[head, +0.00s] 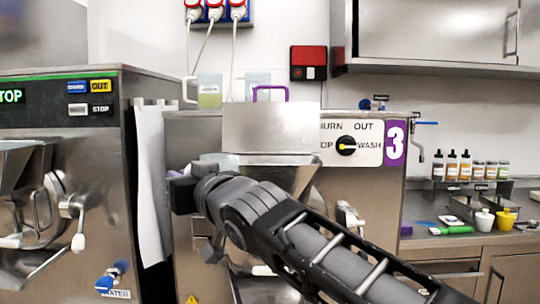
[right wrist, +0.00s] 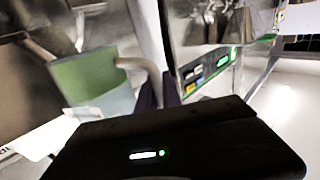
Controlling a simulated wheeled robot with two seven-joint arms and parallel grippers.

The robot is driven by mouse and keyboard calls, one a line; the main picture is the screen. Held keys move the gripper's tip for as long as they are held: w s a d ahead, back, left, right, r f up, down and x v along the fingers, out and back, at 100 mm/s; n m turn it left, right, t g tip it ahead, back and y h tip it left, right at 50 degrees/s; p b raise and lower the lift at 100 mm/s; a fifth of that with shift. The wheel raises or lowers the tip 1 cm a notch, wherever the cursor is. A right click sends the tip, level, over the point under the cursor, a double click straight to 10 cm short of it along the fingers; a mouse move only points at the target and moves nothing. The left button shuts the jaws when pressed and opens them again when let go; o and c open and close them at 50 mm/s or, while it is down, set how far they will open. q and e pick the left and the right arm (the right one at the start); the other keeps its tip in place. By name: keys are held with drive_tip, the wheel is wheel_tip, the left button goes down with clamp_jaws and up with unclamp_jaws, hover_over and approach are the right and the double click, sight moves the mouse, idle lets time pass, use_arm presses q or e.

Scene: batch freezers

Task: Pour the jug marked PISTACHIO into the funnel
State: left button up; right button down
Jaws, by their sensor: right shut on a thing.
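My right gripper (head: 184,188) is in front of the steel machine marked 3 and is shut on the handle of a jug. In the right wrist view this jug (right wrist: 95,80) is translucent with green contents, tilted, with a pale handle (right wrist: 150,72); I cannot read its label. In the head view only a pale green part of it (head: 228,159) shows behind my arm, over the steel funnel (head: 296,159). My arm hides most of the jug and the funnel's lower part. I cannot tell whether anything flows. My left gripper is not in view.
Two jugs stand on top of the machine, one with yellow-green contents (head: 209,97) and one paler (head: 257,84). A purple handle shape (head: 270,88) shows behind the steel plate. Another machine (head: 95,160) stands left. A counter with bottles (head: 465,165) and cups is right.

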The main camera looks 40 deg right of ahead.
drive_tip(key=d+r+m+p, duration=0.3)
drive_tip(key=r+p, duration=0.1)
drive_tip(key=p, duration=0.2)
drive_tip(key=w+d+r+m+g+y+p, duration=0.1)
drive_tip(key=d+r+m+p, duration=0.1)
drive_tip(key=p, duration=0.5)
drive_tip(key=d+r+m+g+p, duration=0.1)
drive_tip(key=d+r+m+p, duration=0.2)
drive_tip(key=r+m+p, duration=0.2)
drive_tip(key=shift+w+d+r+y+p, duration=0.3)
drive_tip(key=shift+w+r+p, duration=0.1)
drive_tip(key=shift+r+p, duration=0.35)
drive_tip(key=shift+w+d+r+m+p, duration=0.1)
drive_tip(key=shift+d+r+m+p, duration=0.25)
drive_tip(key=shift+m+p, duration=0.2)
drive_tip(key=shift+w+d+f+m+y, duration=0.15)
drive_tip(key=shift+d+m+y, duration=0.15)
drive_tip(key=shift+d+m, duration=0.2)
